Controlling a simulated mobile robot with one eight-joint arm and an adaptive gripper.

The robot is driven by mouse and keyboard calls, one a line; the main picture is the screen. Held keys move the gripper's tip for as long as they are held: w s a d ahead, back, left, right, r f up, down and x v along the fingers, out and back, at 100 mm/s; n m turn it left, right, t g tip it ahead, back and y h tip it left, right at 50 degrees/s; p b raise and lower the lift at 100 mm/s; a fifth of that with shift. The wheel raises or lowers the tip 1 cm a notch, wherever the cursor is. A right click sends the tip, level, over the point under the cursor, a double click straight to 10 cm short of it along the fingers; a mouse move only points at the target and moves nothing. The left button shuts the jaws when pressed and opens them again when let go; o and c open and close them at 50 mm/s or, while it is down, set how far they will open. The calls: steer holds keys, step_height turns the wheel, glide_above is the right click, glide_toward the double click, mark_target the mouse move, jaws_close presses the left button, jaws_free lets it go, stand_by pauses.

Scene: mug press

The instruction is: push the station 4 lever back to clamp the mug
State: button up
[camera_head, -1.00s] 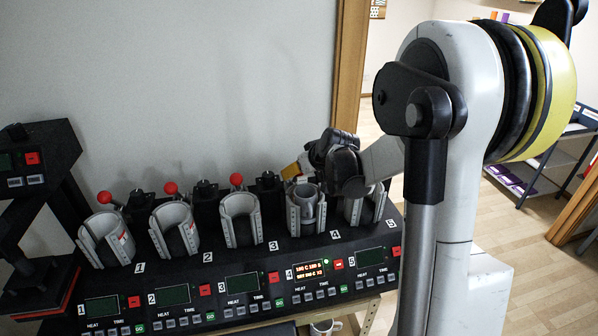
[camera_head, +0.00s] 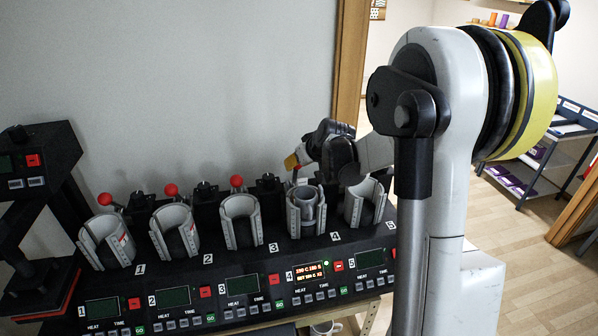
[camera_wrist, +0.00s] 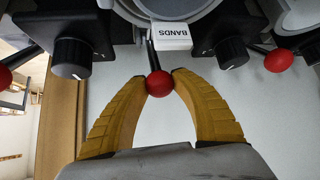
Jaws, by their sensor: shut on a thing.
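My gripper (camera_head: 291,162) is behind station 4, its yellow fingertips seen from the side in the head view. In the wrist view the two fingers (camera_wrist: 160,80) are closed around the red ball knob (camera_wrist: 159,84) of the station 4 lever. The lever's dark rod (camera_wrist: 152,54) runs up from the knob toward the station. The station 4 clamp (camera_head: 292,215) is a grey split sleeve with a grey mug (camera_head: 307,207) inside it. The knob is hidden in the head view. I cannot tell how tightly the sleeve sits on the mug.
Stations 1, 2 and 3 (camera_head: 240,225) have grey sleeves with red-knobbed levers. The station 5 sleeve (camera_head: 356,205) stands at right. In the wrist view, a neighbouring red knob (camera_wrist: 278,61) and black dials (camera_wrist: 72,57) flank the gripper. The station 4 display (camera_head: 308,271) is lit.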

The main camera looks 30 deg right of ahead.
steer(key=shift+w+d+r, duration=0.1)
steer(key=shift+w, duration=0.05)
steer(key=shift+w+d+r, duration=0.15)
steer(key=shift+w+d, duration=0.05)
steer(key=shift+w, duration=0.5)
steer(key=shift+w+d+r, duration=0.15)
steer(key=shift+w+d, duration=0.05)
steer(key=shift+w, duration=0.5)
steer(key=shift+w+d+b, duration=0.2)
steer(key=shift+w+b, duration=0.05)
steer(key=shift+w, duration=0.45)
steer(key=shift+w+d+b, duration=0.2)
steer(key=shift+w, duration=0.5)
steer(key=shift+c, duration=0.2)
steer(key=o, duration=0.9)
steer(key=shift+c, duration=0.2)
steer(key=shift+r, duration=0.1)
step_height(320, 180, up, 6)
steer(key=s+p, duration=0.1)
steer(key=p, duration=0.2)
steer(key=shift+s+r, duration=0.15)
steer(key=shift+s, duration=0.15)
